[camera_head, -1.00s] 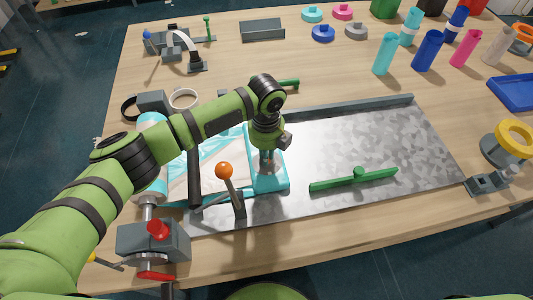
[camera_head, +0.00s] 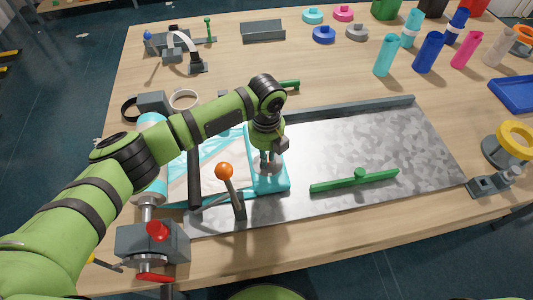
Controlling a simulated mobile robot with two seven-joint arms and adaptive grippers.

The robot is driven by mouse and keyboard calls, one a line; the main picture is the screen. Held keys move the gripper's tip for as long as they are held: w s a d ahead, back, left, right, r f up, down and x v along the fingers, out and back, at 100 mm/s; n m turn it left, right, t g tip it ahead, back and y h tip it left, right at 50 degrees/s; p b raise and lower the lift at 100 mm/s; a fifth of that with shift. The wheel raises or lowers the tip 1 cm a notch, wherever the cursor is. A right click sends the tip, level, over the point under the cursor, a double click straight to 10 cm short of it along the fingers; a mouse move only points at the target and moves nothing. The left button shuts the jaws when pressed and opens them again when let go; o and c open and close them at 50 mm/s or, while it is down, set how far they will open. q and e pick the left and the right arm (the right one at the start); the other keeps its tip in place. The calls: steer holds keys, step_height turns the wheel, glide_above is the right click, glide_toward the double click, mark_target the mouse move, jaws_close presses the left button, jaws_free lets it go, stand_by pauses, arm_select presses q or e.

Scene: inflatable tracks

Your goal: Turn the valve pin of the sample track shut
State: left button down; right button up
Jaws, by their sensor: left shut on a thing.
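The sample track (camera_head: 222,175), a flat cyan and pale piece, lies on the left part of the grey metal plate (camera_head: 410,140). Its cyan right end (camera_head: 272,187) is under my left gripper (camera_head: 270,168). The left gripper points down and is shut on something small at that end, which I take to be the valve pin. The fingers cover the pin, so its angle is hidden. My right gripper is not in view.
A lever with an orange ball (camera_head: 224,171) stands close to the left gripper. A green bar handle (camera_head: 355,181) lies on the plate to the right. A grey block with a red knob (camera_head: 157,231) sits at the front left. Coloured cylinders (camera_head: 428,51) stand at the back right.

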arm_select(q)
steer(key=c, duration=1.3)
jaws_free()
steer(key=shift+a+f, duration=0.1)
steer(key=shift+f, duration=0.05)
steer(key=shift+o, duration=0.2)
steer(key=shift+w, duration=0.1)
step_height(320, 180, up, 12)
